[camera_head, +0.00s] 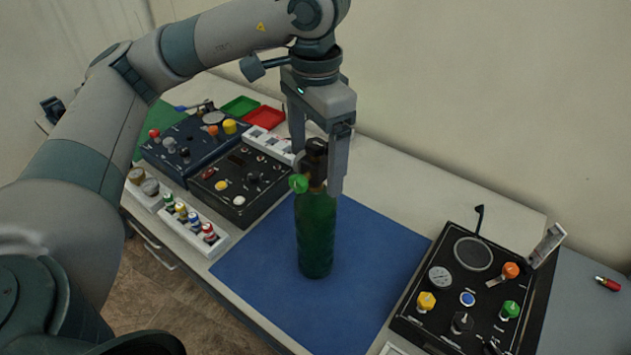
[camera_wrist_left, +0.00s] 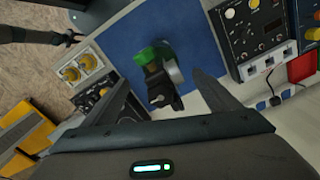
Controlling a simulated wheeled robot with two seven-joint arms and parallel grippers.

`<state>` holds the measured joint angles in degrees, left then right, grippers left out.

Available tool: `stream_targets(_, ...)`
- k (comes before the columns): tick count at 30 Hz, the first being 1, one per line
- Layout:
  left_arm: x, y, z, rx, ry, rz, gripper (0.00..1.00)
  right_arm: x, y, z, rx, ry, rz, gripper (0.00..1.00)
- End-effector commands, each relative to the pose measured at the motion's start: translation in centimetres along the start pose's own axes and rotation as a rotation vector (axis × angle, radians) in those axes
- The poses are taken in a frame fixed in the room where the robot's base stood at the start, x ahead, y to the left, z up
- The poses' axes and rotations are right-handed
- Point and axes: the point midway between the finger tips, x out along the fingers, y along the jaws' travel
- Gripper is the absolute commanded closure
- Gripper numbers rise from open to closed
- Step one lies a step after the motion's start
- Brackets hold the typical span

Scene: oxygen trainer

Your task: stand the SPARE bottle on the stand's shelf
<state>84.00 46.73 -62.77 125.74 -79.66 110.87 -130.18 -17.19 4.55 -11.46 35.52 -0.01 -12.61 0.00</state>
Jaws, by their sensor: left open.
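A green bottle (camera_head: 316,235) with a black valve top and a bright green knob stands upright on the blue mat (camera_head: 375,265). I cannot read any label on it. My left gripper (camera_head: 318,172) is open above it, pointing down, with its fingers on either side of the valve top. In the left wrist view the valve (camera_wrist_left: 160,85) lies between the spread fingers, apart from both. The stand's shelf cannot be made out for certain; a round grey ring (camera_head: 473,254) lies on the black panel at right. A dark arm-like shape (camera_wrist_left: 70,38), perhaps my right gripper, shows small in the left wrist view.
The black panel (camera_head: 440,315) with a gauge and coloured knobs stands right of the mat. Other control panels (camera_head: 240,183) and a rack of coloured-topped pieces (camera_head: 195,222) stand left. Red (camera_head: 265,117) and green (camera_head: 240,106) trays lie behind. The mat around the bottle is clear.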

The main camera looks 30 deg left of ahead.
Motion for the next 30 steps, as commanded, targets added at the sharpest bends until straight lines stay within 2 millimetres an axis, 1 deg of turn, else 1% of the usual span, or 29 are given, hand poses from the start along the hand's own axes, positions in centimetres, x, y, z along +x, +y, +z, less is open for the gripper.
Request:
stream_targets(1, -0.7, 0.1, -0.1, 0.002, 0.006, -0.001, 0.18, 0.9, 0.0, 0.1, 0.0, 0.0, 0.0, 0.57)
stream_targets(6, -4.0, 0.0, -0.1, 0.0, 0.004, -0.001, 0.18, 1.8, 0.0, 0.2, 0.0, 0.0, 0.0, 0.57)
stream_targets(12, -5.5, 0.0, 0.0, 0.0, 0.001, -0.001, 0.18, 1.9, 0.0, 0.2, 0.0, 0.0, 0.0, 0.57)
stream_targets(18, -6.0, 0.0, 0.0, 0.001, 0.0, 0.0, 0.18, 2.0, 0.0, 0.2, 0.0, 0.0, 0.0, 0.57)
stream_targets(30, -6.0, 0.0, 0.0, 0.001, 0.0, 0.0, 0.18, 2.0, 0.0, 0.2, 0.0, 0.0, 0.0, 0.57)
